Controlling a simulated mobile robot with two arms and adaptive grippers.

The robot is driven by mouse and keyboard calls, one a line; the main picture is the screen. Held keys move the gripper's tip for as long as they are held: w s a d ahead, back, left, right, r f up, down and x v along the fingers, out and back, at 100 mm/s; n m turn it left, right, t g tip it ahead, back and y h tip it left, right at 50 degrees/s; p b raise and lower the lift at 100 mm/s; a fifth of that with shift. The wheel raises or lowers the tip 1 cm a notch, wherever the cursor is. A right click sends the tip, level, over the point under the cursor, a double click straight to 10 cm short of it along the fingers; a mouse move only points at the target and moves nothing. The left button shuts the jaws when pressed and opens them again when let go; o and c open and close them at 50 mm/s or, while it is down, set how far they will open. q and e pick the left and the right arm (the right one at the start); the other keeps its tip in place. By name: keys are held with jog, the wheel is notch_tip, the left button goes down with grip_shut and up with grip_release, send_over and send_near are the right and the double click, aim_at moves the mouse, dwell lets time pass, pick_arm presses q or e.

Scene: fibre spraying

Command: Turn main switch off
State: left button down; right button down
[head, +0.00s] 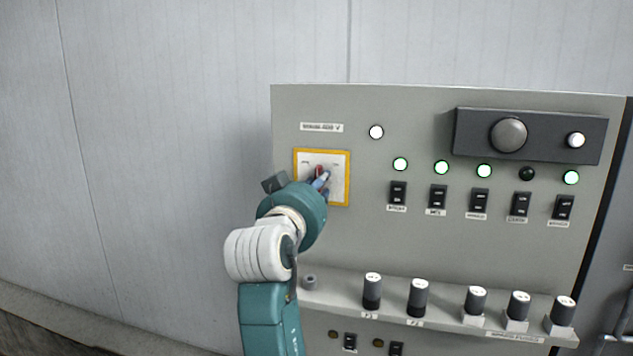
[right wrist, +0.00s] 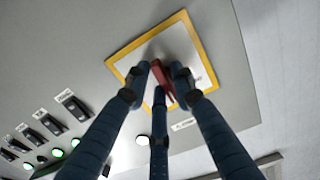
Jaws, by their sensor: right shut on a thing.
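The main switch is a red handle (right wrist: 162,78) on a white plate with a yellow frame (head: 348,180) at the left of the grey control panel. In the right wrist view the yellow frame (right wrist: 196,38) surrounds the handle. My right gripper (right wrist: 162,82) has its dark fingers closed around the red handle, one finger on the near side and two beyond it. In the head view my right gripper (head: 320,180) is at the plate, and my teal and white arm hides its lower left part. My left gripper is out of view.
The grey panel (head: 450,240) carries several black rocker switches (head: 438,196), with lamps (head: 441,167) above them, most lit. Several knobs (head: 418,297) stand on a ledge below. The pale wall (head: 160,130) to the left is bare.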

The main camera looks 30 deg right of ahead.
aim_at(326, 130)
jog(key=shift+s+d+r+n+p, duration=0.1)
jog(key=shift+r+n+p, duration=0.05)
jog(key=shift+n+p, duration=1.2)
jog(key=shift+s+d+r+n+p, duration=0.15)
jog(key=shift+n+p, duration=0.65)
jog(key=shift+n, duration=1)
jog(key=shift+w+a+r+n+p, duration=0.1)
jog(key=shift+r+n+p, duration=0.1)
jog(key=shift+n+p, duration=1.15)
jog(key=shift+n, duration=0.3)
jog(key=c, duration=1.7)
grip_release()
jog(key=shift+d, duration=0.1)
jog(key=shift+o, duration=0.2)
jog(key=shift+d+f, duration=0.1)
jog(key=shift+f, duration=0.05)
notch_tip(326, 130, up, 10)
jog(key=shift+s+d+f, duration=0.1)
jog(key=shift+f, duration=0.15)
jog(key=shift+r, duration=0.25)
jog(key=shift+w, duration=0.2)
